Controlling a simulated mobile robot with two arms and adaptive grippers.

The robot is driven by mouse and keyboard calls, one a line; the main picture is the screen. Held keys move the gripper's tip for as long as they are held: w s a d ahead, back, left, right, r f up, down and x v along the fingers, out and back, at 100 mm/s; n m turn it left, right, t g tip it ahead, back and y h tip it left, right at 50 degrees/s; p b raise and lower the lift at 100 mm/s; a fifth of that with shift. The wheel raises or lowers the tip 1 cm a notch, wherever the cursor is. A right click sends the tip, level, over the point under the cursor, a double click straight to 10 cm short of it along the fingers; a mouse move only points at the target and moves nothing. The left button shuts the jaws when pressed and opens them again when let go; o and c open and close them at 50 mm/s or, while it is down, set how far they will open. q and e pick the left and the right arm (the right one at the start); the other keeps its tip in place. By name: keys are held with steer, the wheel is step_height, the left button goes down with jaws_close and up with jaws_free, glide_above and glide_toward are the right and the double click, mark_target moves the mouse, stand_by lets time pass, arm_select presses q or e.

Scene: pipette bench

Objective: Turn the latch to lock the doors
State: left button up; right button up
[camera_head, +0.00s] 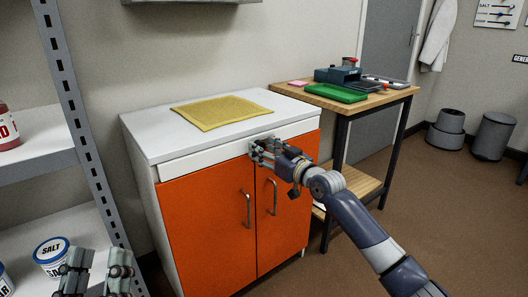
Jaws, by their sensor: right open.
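The cabinet has two orange doors, the left door (207,222) and the right door (292,222), each with a vertical metal handle. Both doors look closed, with a narrow dark seam between them. My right gripper (258,151) is open at the top of the doors, over the seam and just under the white drawer-like strip (215,157). No latch can be made out; that spot is covered by the gripper. Whether the fingers touch anything there cannot be told. My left gripper (97,268) is low at the left, fingers apart and empty, in front of the shelf.
A yellow mat (222,112) lies on the white cabinet top. A metal shelf rack (85,140) with a salt tub (53,258) stands close at left. A wooden table (392,97) with a green tray (336,93) stands right of the cabinet. Brown floor is open at right.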

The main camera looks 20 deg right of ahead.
arm_select(q)
steer(key=shift+s+r+t, duration=0.35)
steer(key=shift+r+t, duration=0.05)
steer(key=shift+r, duration=0.05)
arm_select(e)
steer(key=shift+w+a, duration=0.15)
steer(key=shift+w, duration=0.2)
jaws_close()
